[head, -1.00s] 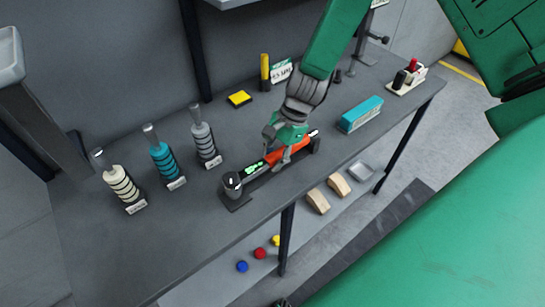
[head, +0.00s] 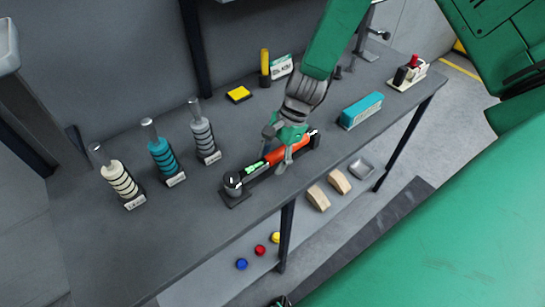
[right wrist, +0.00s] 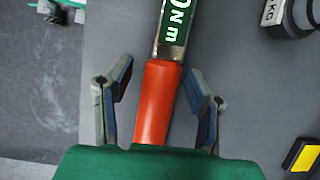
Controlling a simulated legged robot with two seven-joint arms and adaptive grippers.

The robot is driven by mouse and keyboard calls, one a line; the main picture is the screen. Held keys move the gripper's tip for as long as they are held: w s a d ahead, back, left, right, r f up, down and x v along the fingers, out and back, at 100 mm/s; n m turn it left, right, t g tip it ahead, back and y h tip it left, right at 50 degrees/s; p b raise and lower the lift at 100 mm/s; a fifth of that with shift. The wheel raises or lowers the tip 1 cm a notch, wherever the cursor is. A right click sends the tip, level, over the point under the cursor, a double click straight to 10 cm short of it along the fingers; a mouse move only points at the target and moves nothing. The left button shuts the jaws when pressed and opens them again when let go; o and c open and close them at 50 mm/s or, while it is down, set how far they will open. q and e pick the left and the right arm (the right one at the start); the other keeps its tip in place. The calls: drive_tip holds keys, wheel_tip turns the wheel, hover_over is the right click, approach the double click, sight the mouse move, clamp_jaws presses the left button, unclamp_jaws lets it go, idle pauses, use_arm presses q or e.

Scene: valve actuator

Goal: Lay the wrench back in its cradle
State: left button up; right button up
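The wrench (head: 287,150) has an orange handle, a green display and a dark round head. In the head view it lies along its dark cradle (head: 238,201) on the bench, its head over the cradle's left end. My right gripper (head: 284,161) is over the handle from above. In the right wrist view the orange handle (right wrist: 156,105) runs between the fingers of the right gripper (right wrist: 160,88), with a gap on each side, so the gripper is open. The cradle under the handle is mostly hidden. My left gripper is not seen.
Cream, teal and grey ringed weights (head: 163,158) stand left of the wrench. A yellow block (head: 239,94) lies behind.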

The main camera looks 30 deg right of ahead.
drive_tip(key=shift+d+r, duration=0.15)
drive_tip(key=v, duration=1.1)
drive_tip(key=shift+w+d+r, duration=0.1)
drive_tip(key=shift+d+r, duration=0.05)
drive_tip(key=shift+r, duration=0.1)
drive_tip(key=shift+f, duration=0.1)
